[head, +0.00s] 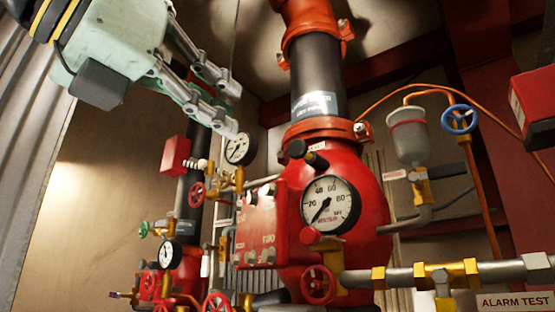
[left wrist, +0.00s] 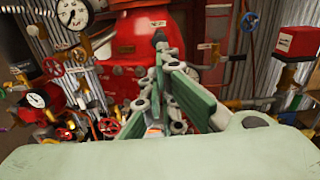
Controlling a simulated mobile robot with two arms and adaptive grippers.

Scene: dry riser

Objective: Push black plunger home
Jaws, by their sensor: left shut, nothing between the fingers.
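The black plunger (head: 298,149) is a short black knob on the upper left of the big red valve body (head: 365,185), below the red flange. It points up and to the left. In the left wrist view a black knob (left wrist: 160,38) shows just beyond the fingertips, in front of the red body. My left gripper (head: 233,107) comes in from the upper left, shut and empty. In the head view its tips are left of and above the plunger, with a visible gap. The left wrist view also shows the gripper (left wrist: 168,58). My right gripper is not in view.
A large gauge (head: 330,205) sits just below the plunger, beside a red box (head: 262,228). A small gauge (head: 240,149) is close under the left fingertips. A black pipe (head: 317,75) rises above the body. A blue handwheel (head: 459,119) is at the right.

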